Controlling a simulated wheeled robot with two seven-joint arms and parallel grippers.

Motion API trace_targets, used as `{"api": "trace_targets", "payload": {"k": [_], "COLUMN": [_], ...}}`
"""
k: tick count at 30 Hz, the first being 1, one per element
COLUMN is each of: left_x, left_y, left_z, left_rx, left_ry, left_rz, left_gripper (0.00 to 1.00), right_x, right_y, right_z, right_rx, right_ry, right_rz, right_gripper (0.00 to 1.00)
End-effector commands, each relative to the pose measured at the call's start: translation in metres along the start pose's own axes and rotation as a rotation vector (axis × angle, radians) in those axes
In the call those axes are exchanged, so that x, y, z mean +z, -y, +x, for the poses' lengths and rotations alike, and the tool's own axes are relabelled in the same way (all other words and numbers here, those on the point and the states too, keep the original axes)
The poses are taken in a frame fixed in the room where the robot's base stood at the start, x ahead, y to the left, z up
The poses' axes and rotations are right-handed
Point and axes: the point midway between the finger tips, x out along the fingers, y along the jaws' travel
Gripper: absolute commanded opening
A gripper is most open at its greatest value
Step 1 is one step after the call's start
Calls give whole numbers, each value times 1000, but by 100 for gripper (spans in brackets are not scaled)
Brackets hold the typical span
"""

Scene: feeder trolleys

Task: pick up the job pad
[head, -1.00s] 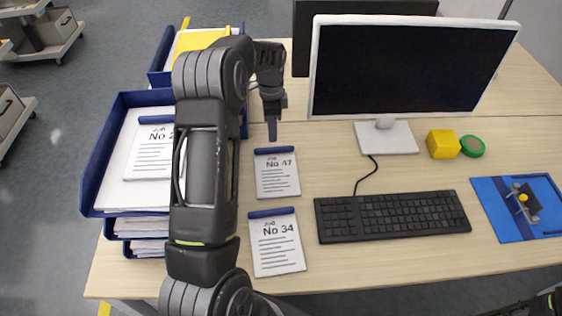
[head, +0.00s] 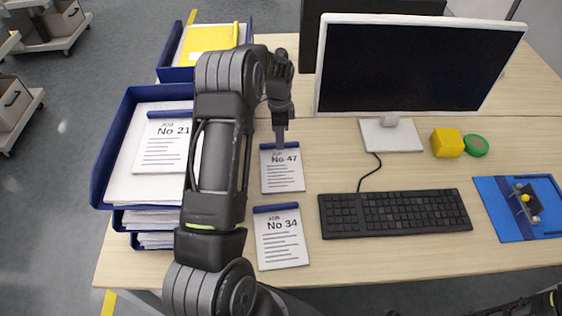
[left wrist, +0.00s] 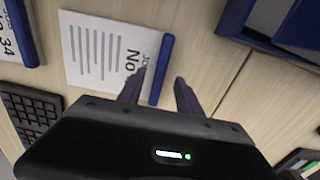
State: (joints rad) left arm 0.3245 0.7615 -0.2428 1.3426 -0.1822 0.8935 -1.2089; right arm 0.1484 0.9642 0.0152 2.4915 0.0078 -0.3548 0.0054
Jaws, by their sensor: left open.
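Three job pads with blue top bindings are in the head view. Pad No 47 (head: 282,174) lies on the desk, and pad No 34 (head: 281,240) lies in front of it. Pad No 21 (head: 163,147) lies on papers in the left tray stack. My left gripper (head: 280,146) points down at the blue binding of No 47. In the left wrist view, its open fingers (left wrist: 158,88) are by the binding of a pad (left wrist: 105,52), with one finger on each side of it; contact cannot be told. Pad No 34 also shows there (left wrist: 14,38).
A keyboard (head: 395,214) and a monitor (head: 415,70) stand right of the pads. A blue tray stack (head: 104,160) is at the left, with another tray (head: 180,74) behind. A yellow cube (head: 447,142), a green roll (head: 476,145) and a blue folder (head: 497,208) lie further right.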

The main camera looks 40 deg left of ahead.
Motion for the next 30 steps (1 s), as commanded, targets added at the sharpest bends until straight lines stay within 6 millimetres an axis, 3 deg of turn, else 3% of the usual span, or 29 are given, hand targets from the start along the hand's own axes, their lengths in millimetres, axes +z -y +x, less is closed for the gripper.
{"api": "trace_targets", "payload": {"k": [7, 24, 30], "left_x": [-1, -1, -1], "left_y": [0, 0, 0], "left_z": [25, 26, 26], "left_rx": [0, 0, 0], "left_ry": [-1, -1, -1], "left_rz": [-1, 0, 0], "left_gripper": [42, 42, 26], "right_x": [1, 1, 1], "right_y": [2, 2, 2], "right_z": [-9, -8, -8], "right_rx": [3, 3, 3], "right_ry": [3, 2, 2], "right_rz": [2, 2, 2], "right_gripper": [36, 36, 36]}}
